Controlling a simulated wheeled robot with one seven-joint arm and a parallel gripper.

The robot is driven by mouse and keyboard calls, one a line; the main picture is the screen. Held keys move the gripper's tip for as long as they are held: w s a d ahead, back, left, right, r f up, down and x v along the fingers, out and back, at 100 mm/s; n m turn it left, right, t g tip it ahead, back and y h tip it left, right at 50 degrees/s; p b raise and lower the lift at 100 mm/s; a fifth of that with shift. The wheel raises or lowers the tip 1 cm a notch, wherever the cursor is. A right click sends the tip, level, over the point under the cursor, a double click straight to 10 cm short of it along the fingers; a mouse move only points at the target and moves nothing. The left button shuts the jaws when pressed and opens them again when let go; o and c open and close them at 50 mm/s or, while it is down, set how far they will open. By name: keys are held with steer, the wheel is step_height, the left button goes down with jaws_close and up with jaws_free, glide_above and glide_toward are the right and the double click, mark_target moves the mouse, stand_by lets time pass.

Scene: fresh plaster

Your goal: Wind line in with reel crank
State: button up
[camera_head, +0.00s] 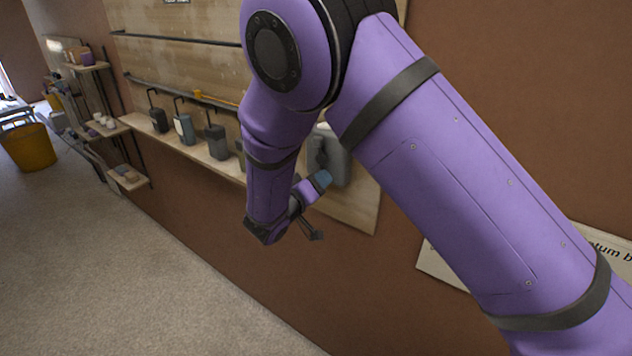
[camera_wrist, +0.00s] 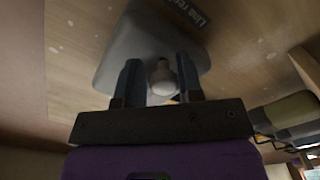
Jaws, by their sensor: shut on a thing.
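The grey line reel (camera_head: 338,170) is mounted on the wooden board, partly hidden behind my arm in the head view. In the wrist view its grey housing (camera_wrist: 135,42) fills the upper middle, beside a dark label starting "Line". My gripper (camera_head: 321,181) is in front of the reel, with its blue fingers showing. In the wrist view my gripper (camera_wrist: 160,75) has its two fingers on either side of the pale rounded crank knob (camera_wrist: 162,78) and is shut on it. The crank's arm and the line cannot be made out.
Smaller shelves (camera_head: 128,178) and a yellow bucket (camera_head: 30,147) stand further left. The carpeted floor (camera_head: 110,270) is clear.

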mark_target(337, 154)
steer(key=n, duration=0.2)
steer(key=d+n, duration=0.1)
steer(key=s+r+n, duration=0.1)
steer(key=n, duration=0.1)
steer(key=shift+s+d+n, duration=0.1)
steer(key=shift+d+n, duration=0.1)
steer(key=shift+n, duration=0.1)
steer(key=n, duration=0.2)
steer(key=r+n, duration=0.1)
steer(key=n, duration=0.1)
steer(key=s+d+r+n, duration=0.1)
steer(key=shift+n, duration=0.4)
step_height(337, 154, up, 2)
steer(key=n, duration=0.5)
steer(key=shift+d+r+n, duration=0.15)
steer(key=shift+r+n, duration=0.05)
steer(key=shift+n, duration=0.1)
steer(key=shift+w+a+r+n, duration=0.1)
steer(key=shift+r+n, duration=0.3)
steer(key=shift+n, duration=0.7)
steer(key=shift+a+r+n, duration=0.1)
steer(key=shift+r+n, duration=0.25)
steer(key=shift+n, duration=0.75)
steer(key=shift+r+n, duration=0.1)
steer(key=shift+n, duration=0.2)
steer(key=o, duration=0.8)
steer(key=shift+a, duration=0.1)
